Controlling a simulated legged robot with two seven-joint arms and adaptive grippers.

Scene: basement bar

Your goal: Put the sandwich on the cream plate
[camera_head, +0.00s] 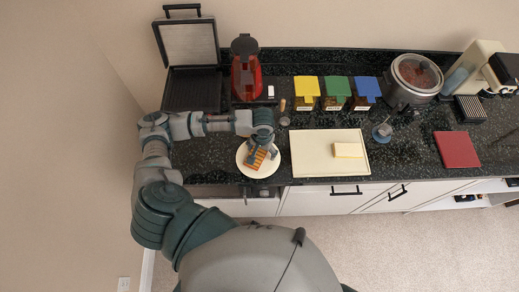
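The cream plate (242,167) lies on the dark counter, left of the white board. The brown, toasted-looking sandwich (256,159) is at the plate, directly below my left gripper, and partly hidden by it. My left gripper (263,152) points down over the plate, with its fingers spread about the sandwich. I cannot tell whether the fingers press on the sandwich, or whether it rests on the plate or is held just above it. My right gripper is not in view.
An open press grill (190,88) and a red blender (246,76) stand behind my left arm. A white board (310,160) with a pale block (348,150) lies right of the plate. Yellow, green and blue-lidded containers (337,88) stand behind. A red mat (457,149) lies right.

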